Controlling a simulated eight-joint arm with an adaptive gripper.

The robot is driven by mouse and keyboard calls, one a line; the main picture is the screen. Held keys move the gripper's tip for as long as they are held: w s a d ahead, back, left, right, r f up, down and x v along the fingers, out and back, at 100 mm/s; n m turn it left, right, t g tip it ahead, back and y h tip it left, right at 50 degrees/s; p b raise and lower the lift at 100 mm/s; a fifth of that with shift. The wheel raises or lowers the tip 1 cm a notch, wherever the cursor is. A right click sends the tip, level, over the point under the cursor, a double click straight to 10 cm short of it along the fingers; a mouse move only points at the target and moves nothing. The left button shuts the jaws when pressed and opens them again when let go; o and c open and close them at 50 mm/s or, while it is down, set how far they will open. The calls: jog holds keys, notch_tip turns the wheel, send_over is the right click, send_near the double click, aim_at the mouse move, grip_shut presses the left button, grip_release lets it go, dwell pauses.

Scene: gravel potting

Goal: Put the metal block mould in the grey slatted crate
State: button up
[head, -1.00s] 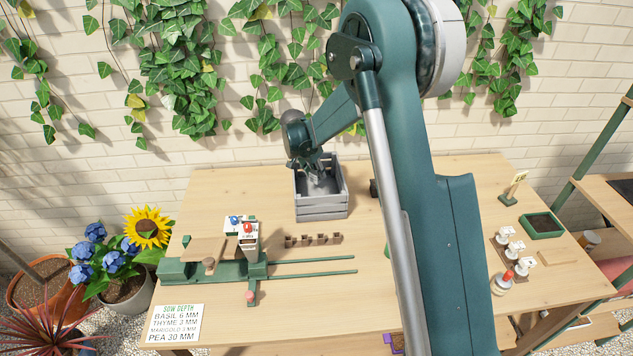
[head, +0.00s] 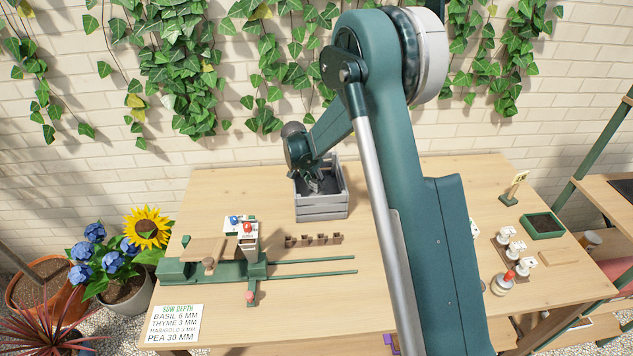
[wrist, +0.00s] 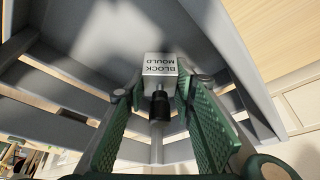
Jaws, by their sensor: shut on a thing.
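The grey slatted crate (head: 321,212) stands near the back middle of the table in the head view. My gripper (head: 318,186) points down inside the crate's opening. In the wrist view my gripper (wrist: 158,100) has its green pads on either side of the metal block mould (wrist: 160,67) and is shut on it. The mould is a small silver block lettered BLOCK MOULD, with a black collar and a grey rod. The crate's grey slats and panels (wrist: 95,30) surround it in the wrist view. I cannot tell whether the mould touches the crate floor. In the head view I cannot make out the mould.
A green seeder with rails (head: 215,270) lies left of centre, with a brown row of small blocks (head: 313,240) in front of the crate. Several small white-labelled items and a green tray (head: 543,226) stand at the right. The crate's walls are close around my gripper.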

jog(key=shift+f, duration=0.15)
jog(key=o, duration=1)
jog(key=p+v, duration=0.1)
jog(key=v, duration=1.1)
jog(key=shift+r, duration=0.2)
dwell(0.4)
